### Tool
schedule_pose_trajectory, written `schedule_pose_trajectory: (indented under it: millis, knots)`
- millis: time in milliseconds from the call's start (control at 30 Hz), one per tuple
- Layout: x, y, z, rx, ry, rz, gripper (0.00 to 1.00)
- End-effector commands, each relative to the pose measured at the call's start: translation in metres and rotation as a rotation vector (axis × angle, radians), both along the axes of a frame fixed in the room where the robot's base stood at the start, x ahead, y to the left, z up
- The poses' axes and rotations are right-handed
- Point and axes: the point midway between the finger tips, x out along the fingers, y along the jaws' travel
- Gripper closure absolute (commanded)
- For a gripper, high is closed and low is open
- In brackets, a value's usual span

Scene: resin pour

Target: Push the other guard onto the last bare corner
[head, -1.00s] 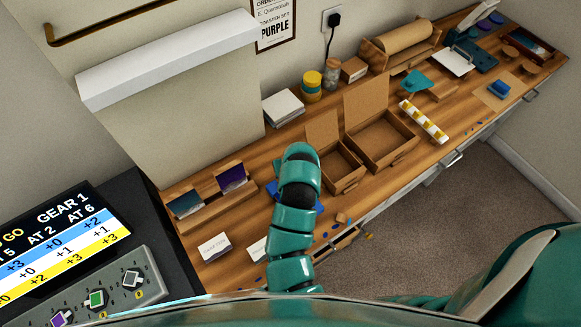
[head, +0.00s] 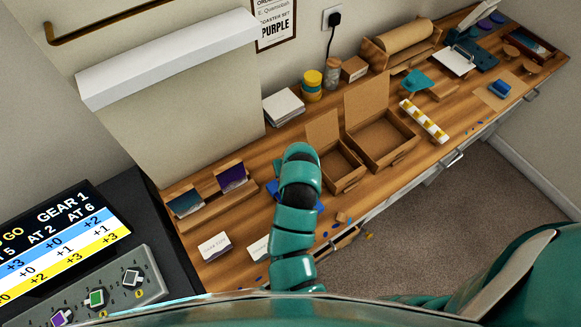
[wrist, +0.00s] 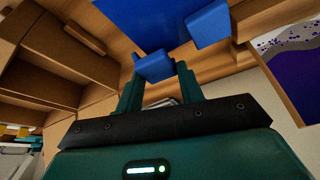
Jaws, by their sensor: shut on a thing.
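In the wrist view my gripper (wrist: 158,84) is shut on a small blue corner guard (wrist: 153,66). The held guard lies against or just in front of a near corner of a flat blue panel (wrist: 145,18); I cannot tell whether it is seated. Another blue guard (wrist: 208,24) is at the panel's corner to the right. In the head view the blue panel (head: 312,207) shows only in part beside my arm, which hides my gripper and the guards there.
Open cardboard boxes (head: 380,142) stand right of my arm. A wooden rack (head: 210,208) with two coloured cards stands to the left. White label cards (head: 214,246) lie near the front edge.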

Motion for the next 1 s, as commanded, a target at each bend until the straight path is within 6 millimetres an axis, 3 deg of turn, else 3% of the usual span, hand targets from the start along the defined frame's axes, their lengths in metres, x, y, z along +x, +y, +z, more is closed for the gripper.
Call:
schedule_pose_trajectory:
  millis: [1000]
  knots:
    - [0.000,0.000,-0.013,0.001,0.000,0.000,0.87]
